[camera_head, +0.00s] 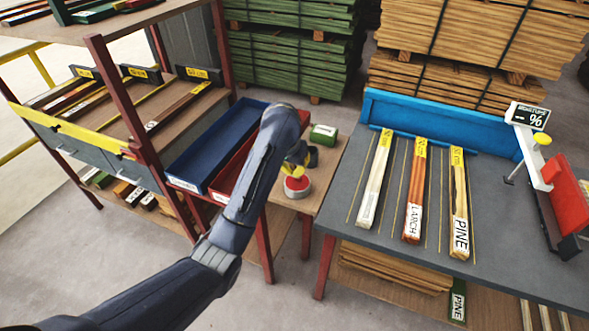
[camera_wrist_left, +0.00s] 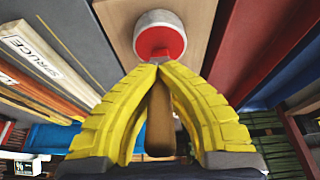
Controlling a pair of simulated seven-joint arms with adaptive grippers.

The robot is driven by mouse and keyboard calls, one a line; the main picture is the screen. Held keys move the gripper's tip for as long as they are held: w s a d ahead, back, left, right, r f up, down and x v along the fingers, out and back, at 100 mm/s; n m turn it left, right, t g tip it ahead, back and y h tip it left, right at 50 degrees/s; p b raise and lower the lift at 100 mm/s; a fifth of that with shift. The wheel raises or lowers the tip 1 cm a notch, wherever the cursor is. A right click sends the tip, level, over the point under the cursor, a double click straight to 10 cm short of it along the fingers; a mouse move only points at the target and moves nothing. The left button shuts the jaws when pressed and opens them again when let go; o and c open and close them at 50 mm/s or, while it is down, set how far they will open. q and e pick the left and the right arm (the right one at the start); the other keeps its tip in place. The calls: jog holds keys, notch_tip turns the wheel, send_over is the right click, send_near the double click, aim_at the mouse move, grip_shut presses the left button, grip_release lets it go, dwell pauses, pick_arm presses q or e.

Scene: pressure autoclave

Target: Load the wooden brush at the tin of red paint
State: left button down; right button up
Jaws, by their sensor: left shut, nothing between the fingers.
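The tin of red paint (camera_head: 298,190) stands on a small wooden bench, a pale round tin with a red top. It also shows in the wrist view (camera_wrist_left: 160,20). My left gripper (camera_head: 297,168) is just above the tin, its yellow fingers pointing down at it. In the wrist view its fingertips (camera_wrist_left: 158,68) meet, so it is shut. The brown wooden handle of the brush (camera_wrist_left: 160,122) shows in the gap behind the fingertips, and a red tip reaches toward the tin. I cannot tell whether that tip touches the paint. My right gripper is out of view.
Blue and red trays (camera_head: 215,150) lie to the left, by a shelf rack. A grey table (camera_head: 400,235) with labelled wood strips, a blue backboard and a red-and-white device is on the right.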

pick_arm(q)
jog(key=shift+r, duration=3.35)
